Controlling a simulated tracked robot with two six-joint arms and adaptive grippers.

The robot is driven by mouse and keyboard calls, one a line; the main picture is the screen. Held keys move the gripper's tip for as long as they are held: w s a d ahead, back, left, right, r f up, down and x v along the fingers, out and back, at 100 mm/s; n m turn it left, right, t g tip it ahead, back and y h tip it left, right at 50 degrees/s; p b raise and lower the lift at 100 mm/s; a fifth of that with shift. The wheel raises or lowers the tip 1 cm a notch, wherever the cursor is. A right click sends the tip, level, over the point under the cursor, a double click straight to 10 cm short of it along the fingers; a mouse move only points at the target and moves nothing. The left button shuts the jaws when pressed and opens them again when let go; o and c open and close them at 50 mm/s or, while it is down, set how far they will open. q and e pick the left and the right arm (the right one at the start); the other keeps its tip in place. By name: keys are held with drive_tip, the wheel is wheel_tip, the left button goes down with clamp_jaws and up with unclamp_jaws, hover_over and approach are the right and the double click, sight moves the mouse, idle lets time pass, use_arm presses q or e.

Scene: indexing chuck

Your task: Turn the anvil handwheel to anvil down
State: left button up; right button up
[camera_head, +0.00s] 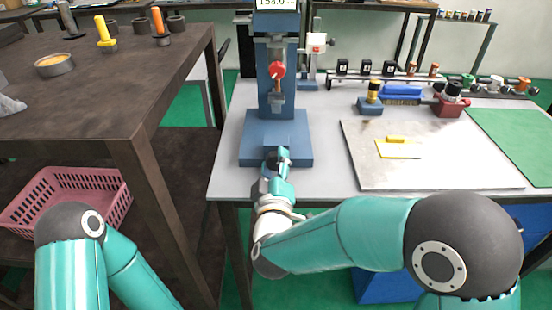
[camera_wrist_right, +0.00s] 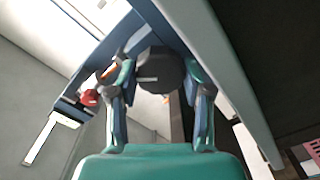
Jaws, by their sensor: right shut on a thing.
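The blue bench machine (camera_head: 276,135) stands at the left end of the light worktable, with a display on top and a red part (camera_head: 277,71) on its front. My right gripper (camera_head: 278,158) is at the front of the machine's base, its fingers low and partly hidden by the wrist. In the right wrist view a dark round wheel (camera_wrist_right: 158,68), which looks like the anvil handwheel, sits between the fingertips of my right gripper (camera_wrist_right: 160,80), and they are shut on it. The wheel's angle is not clear. My left arm shows at the lower left; its gripper is out of view.
A metal plate (camera_head: 440,175) with a yellow pad (camera_head: 400,150) lies to the right. A blue brush (camera_head: 401,93), a red block (camera_head: 451,107) and a rack of parts stand behind it. A brown table (camera_head: 110,85) and pink basket (camera_head: 85,193) are at left.

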drive_tip(key=n+p, duration=0.1)
drive_tip(key=n, duration=0.1)
drive_tip(key=n+p, duration=0.1)
drive_tip(key=n, duration=0.1)
drive_tip(key=shift+f+n, duration=0.3)
drive_tip(key=shift+f, duration=0.1)
drive_tip(key=shift+f+n+p, duration=0.1)
drive_tip(key=shift+n+p, duration=0.35)
drive_tip(key=shift+n, duration=1.05)
